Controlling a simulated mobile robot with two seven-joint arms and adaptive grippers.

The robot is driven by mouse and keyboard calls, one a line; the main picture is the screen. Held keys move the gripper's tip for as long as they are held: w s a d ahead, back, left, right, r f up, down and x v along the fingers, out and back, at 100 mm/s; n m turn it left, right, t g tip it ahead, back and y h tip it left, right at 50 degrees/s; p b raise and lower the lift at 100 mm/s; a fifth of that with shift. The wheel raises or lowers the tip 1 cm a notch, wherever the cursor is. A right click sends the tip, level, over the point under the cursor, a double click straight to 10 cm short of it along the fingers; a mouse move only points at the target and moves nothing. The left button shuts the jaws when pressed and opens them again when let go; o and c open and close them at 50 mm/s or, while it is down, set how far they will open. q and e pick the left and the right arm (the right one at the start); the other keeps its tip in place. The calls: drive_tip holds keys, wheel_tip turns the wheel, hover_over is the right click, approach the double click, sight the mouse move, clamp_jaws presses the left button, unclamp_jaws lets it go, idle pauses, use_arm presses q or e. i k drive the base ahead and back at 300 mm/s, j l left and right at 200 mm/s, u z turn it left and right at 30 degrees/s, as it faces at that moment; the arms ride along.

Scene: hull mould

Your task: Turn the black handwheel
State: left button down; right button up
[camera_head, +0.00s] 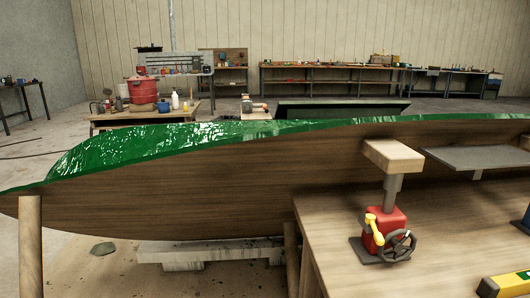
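The black handwheel (399,244) is a spoked wheel on the front right side of a red jack (383,228). The jack stands on a dark base plate on the wooden bench at the right. A yellow crank or handle (373,230) is on the jack's left front. A grey post rises from the jack to a wooden block (393,156) in front of the hull side. Neither of my grippers shows in the head view.
A long wooden hull mould (200,195) with a glossy green top crosses the view behind the jack. A grey plate (478,157) is right of the block. The bench (335,225) left of the jack is clear.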

sight(396, 246)
drive_tip(key=l, duration=0.45)
drive_tip(key=k+l+u, duration=0.1)
drive_tip(key=l, duration=0.3)
drive_tip(key=k+l, duration=0.1)
drive_tip(key=l, duration=0.35)
drive_tip(key=k+l+u, duration=0.1)
drive_tip(key=l, duration=0.3)
drive_tip(key=k+l+u, duration=0.1)
drive_tip(key=l, duration=0.35)
drive_tip(key=k+l, duration=0.1)
drive_tip(key=l, duration=0.3)
